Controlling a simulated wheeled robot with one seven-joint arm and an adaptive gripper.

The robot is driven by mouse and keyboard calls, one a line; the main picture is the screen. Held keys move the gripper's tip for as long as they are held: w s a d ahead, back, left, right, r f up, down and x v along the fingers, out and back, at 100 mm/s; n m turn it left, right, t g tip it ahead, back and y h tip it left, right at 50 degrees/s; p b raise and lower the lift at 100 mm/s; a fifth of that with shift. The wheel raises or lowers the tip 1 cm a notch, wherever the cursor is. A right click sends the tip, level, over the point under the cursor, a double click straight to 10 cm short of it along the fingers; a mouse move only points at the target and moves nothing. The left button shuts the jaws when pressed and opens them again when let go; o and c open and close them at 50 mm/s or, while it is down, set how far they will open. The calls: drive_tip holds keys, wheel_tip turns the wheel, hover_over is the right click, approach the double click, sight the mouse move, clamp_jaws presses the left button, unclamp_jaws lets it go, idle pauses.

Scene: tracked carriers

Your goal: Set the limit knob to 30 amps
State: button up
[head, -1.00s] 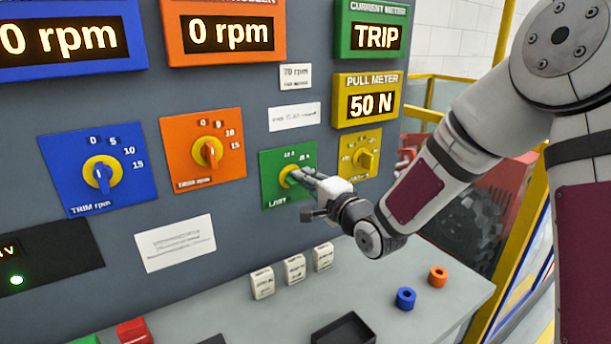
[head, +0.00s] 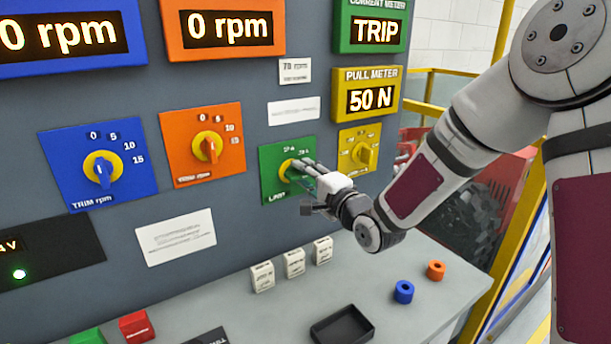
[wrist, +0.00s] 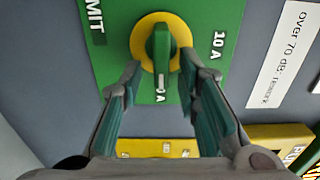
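The limit knob is a green bar on a yellow disc (wrist: 142,45) on a green plate (head: 268,193) marked LIMIT. In the wrist view the knob (wrist: 161,48) lies along the picture's vertical, its lower end near a partly hidden amp label. The 10 A label (wrist: 217,46) is on the right. My gripper (wrist: 160,72) has its two fingers spread, one on each side of the knob's lower end, with gaps visible. In the head view my gripper (head: 299,167) covers part of the knob. The current meter (head: 375,32) reads TRIP.
A yellow dial (head: 362,154) sits close to the right of the green plate, under the pull meter (head: 367,98) reading 50 N. Orange (head: 207,146) and blue (head: 104,168) dials are to the left. White blocks, rings and a black tray (head: 342,325) lie on the ledge below.

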drive_tip(key=v, duration=1.2)
drive_tip(key=s+d+r+n+g+h+p, duration=0.25)
drive_tip(key=s+d+n+g+h, duration=0.4)
drive_tip(key=s+d+h, duration=0.4)
drive_tip(key=s+r+n+g+y, duration=0.1)
drive_tip(key=s+n+g, duration=0.4)
drive_tip(key=s, duration=1.6)
drive_tip(key=shift+s+d+r, duration=0.15)
drive_tip(key=shift+d+r, duration=0.15)
drive_tip(key=shift+r, duration=0.55)
drive_tip(key=shift+n+y, duration=0.25)
